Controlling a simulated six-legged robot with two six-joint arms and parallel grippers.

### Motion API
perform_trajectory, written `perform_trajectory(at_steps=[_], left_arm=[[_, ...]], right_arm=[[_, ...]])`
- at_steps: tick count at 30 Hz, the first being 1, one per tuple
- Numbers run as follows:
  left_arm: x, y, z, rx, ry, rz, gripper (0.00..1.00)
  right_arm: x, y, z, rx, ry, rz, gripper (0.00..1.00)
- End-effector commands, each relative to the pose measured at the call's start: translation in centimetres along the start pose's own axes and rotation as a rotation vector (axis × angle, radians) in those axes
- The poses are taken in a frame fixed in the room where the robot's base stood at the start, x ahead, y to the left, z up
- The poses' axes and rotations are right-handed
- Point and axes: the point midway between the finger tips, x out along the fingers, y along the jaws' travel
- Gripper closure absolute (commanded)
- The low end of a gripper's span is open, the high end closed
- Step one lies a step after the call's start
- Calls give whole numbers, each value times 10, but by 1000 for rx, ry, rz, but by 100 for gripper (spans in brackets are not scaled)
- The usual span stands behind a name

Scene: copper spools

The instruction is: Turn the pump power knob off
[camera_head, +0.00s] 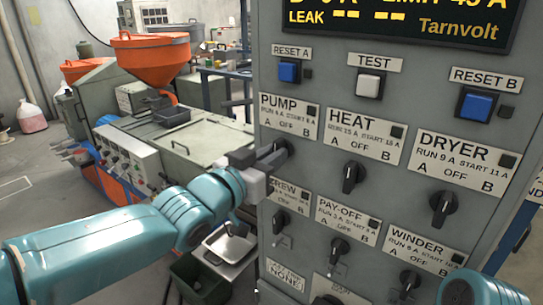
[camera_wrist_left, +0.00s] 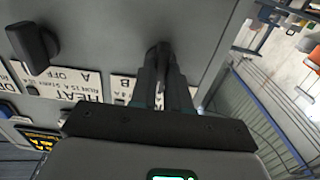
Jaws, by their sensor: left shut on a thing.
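The pump knob (camera_head: 284,148) is black and sits below the PUMP label (camera_head: 289,118) on the grey panel. My left gripper (camera_head: 265,160) reaches it from the left and is shut on it. In the left wrist view the knob (camera_wrist_left: 159,54) shows between the two fingers of my left gripper (camera_wrist_left: 163,72). The fingers hide much of the knob, so I cannot tell which mark it points to. My right gripper is not in view.
The heat knob (camera_head: 353,177) and dryer knob (camera_head: 443,207) are to the right. The pay-off knob (camera_head: 339,250) and winder knob (camera_head: 409,281) are below. Blue reset buttons (camera_head: 289,72) and a white test button (camera_head: 369,85) are above. An orange hopper (camera_head: 150,53) stands behind.

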Motion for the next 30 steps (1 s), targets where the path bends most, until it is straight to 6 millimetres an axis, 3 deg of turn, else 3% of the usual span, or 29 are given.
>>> perform_trajectory(at_steps=[3,4,6,15,19,30], left_arm=[[0,0,4,0,-9,1,100],[0,0,4,0,-9,1,78],[0,0,4,0,-8,1,58],[-1,0,2,1,-3,0,58],[-14,0,2,1,-1,-1,58],[-108,-1,0,2,-2,-3,58]], right_arm=[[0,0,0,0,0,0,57],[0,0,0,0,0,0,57],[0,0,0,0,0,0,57],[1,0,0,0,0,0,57],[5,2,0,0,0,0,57],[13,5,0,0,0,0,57]])
